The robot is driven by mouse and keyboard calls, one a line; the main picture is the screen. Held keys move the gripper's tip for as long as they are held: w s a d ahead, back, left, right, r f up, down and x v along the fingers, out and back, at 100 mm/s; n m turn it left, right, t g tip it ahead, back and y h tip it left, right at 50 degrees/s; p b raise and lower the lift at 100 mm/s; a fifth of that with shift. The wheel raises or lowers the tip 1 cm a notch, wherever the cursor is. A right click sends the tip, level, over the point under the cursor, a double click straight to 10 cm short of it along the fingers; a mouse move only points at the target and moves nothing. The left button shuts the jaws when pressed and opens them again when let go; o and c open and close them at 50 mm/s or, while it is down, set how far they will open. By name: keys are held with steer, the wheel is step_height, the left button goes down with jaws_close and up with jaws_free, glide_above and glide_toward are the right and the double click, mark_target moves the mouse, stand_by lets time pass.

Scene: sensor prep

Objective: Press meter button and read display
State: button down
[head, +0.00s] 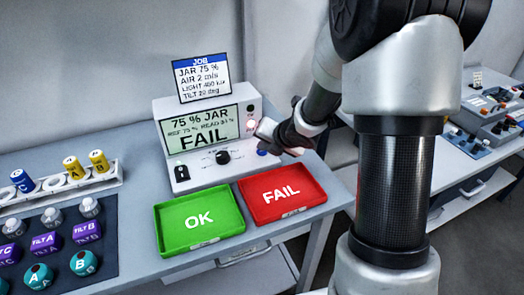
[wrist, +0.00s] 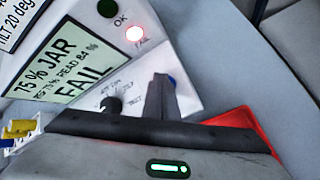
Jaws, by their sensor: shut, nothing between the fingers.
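The white meter (head: 165,108) stands at the back of the bench. Its green display (head: 205,128) reads "75 % JAR", a smaller REF 75 % and READ line, and a large "FAIL". In the wrist view the READ figure looks like 84 %, but it is small. The red FAIL lamp (wrist: 134,34) is lit and the OK lamp (wrist: 108,8) is dark. The blue button (wrist: 172,81) is partly hidden behind my fingers. My gripper (head: 266,130) is shut and empty, its tips close to the button; contact cannot be told. It also shows in the wrist view (wrist: 160,80).
A job card (head: 202,78) stands on top, listing JAR 75 %, AIR, LIGHT and TILT. A green OK tray (head: 172,240) and red FAIL tray (head: 315,196) lie in front. Left are a rack (head: 52,187) of capped cylinders and a dark mat (head: 105,262) with sensors.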

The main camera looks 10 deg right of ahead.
mark_target(264, 153)
steer(key=shift+r, duration=0.1)
steer(key=shift+r+p, duration=0.7)
steer(key=shift+p, duration=0.05)
steer(key=shift+r, duration=0.15)
step_height(264, 153, up, 5)
steer(key=p, duration=0.4)
stand_by(0.7)
